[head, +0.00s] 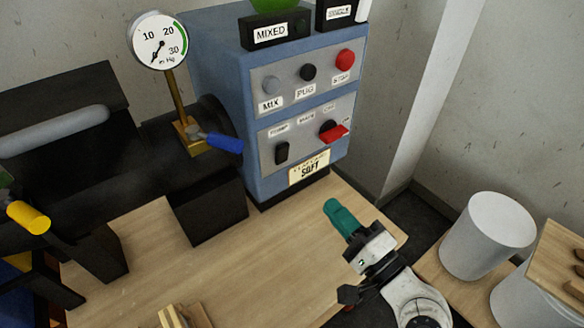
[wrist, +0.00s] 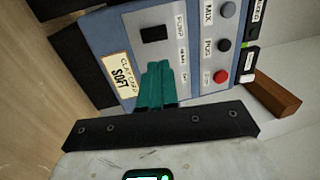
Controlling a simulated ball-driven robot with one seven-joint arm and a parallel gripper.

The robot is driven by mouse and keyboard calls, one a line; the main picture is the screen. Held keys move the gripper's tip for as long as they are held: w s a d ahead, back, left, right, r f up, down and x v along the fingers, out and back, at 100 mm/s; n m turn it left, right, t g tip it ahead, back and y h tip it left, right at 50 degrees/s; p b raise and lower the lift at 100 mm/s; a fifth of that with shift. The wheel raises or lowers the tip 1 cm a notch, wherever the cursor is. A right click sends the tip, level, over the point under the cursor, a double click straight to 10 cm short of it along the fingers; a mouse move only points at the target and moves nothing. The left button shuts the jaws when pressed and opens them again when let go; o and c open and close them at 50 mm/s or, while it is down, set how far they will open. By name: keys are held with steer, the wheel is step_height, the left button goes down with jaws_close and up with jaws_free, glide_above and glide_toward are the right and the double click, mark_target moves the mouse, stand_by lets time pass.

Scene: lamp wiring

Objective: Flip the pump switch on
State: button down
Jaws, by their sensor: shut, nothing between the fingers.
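The pump switch (head: 281,152) is a small black rocker on the lower grey panel of the blue control box (head: 215,55). It also shows in the wrist view as a black rectangle (wrist: 153,33) with a label beside it. I cannot tell which way the rocker is tipped. My gripper (head: 338,211) has teal fingers, shut and empty. It is in front of and below the box, apart from the switch. In the wrist view the fingertips (wrist: 157,70) point toward the lower panel and cover part of it.
A red-handled rotary knob (head: 333,131) sits right of the switch. Mix, pug and red stop buttons (head: 345,60) are above. A gauge (head: 159,41) and blue-handled valve (head: 222,142) stand left. The wooden bench (head: 260,250) is clear before the box. A white cylinder (head: 487,238) is at right.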

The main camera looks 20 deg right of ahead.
mark_target(283, 152)
steer(key=p+x, duration=0.3)
steer(key=x, duration=1.1)
steer(key=shift+r, duration=0.1)
